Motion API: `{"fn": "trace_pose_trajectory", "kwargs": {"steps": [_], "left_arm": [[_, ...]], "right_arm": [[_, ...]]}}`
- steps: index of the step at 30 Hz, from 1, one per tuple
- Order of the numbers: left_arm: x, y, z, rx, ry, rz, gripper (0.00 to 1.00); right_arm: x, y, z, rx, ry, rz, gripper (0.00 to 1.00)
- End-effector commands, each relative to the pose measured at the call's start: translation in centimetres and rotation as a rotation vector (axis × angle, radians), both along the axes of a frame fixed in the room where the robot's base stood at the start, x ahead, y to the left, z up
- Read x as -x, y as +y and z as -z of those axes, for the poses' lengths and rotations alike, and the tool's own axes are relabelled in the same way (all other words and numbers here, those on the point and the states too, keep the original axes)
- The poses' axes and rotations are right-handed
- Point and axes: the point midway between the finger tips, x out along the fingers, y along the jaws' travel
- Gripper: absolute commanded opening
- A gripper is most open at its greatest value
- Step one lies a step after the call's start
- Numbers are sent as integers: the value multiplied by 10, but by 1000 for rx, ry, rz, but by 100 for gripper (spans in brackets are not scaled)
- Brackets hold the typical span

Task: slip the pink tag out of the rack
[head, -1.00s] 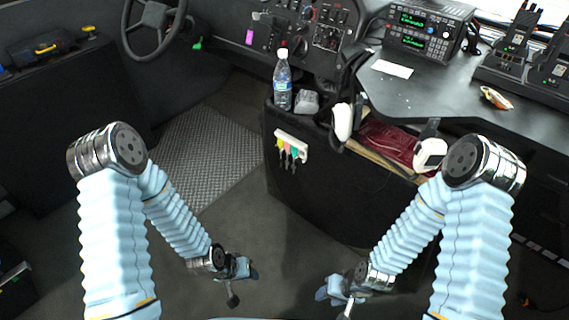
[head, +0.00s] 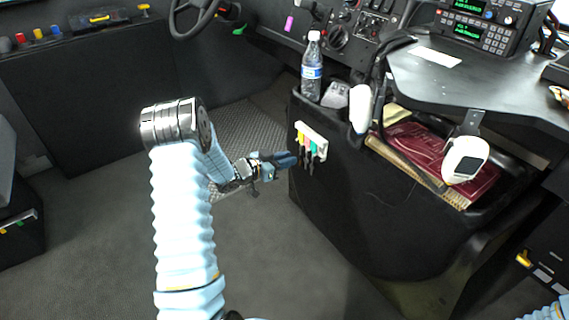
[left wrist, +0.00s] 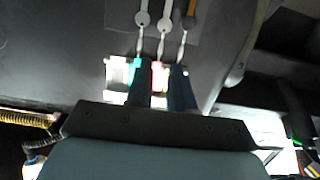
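The white rack (head: 322,137) is on the side of the black console, with several coloured tags in a row and keys hanging below. The pink tag (head: 307,143) sits between the yellow tag (head: 300,138) and the green tag (head: 314,147). My left gripper (head: 291,159) is just left of the hanging keys. In the left wrist view the dark blue fingers (left wrist: 161,74) are apart, pointing at the rack (left wrist: 116,75). A sliver of the pink tag (left wrist: 158,76) shows in the gap between them. Contact cannot be told. My right gripper is out of view.
A water bottle (head: 311,70) stands on the console above the rack. A white handset (head: 360,108) and a bin with red folders (head: 415,150) are to the right. The floor (head: 270,255) in front is clear.

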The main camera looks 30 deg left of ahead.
Motion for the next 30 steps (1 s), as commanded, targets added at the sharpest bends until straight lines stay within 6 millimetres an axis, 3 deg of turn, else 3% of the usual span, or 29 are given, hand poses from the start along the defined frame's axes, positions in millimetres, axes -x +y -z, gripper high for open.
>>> {"fn": "trace_pose_trajectory", "kwargs": {"steps": [15,30], "left_arm": [[-49,-21,13,0,0,0,22],[-57,-24,13,0,1,-1,22]], "right_arm": [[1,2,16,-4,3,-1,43],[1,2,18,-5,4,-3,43]]}}
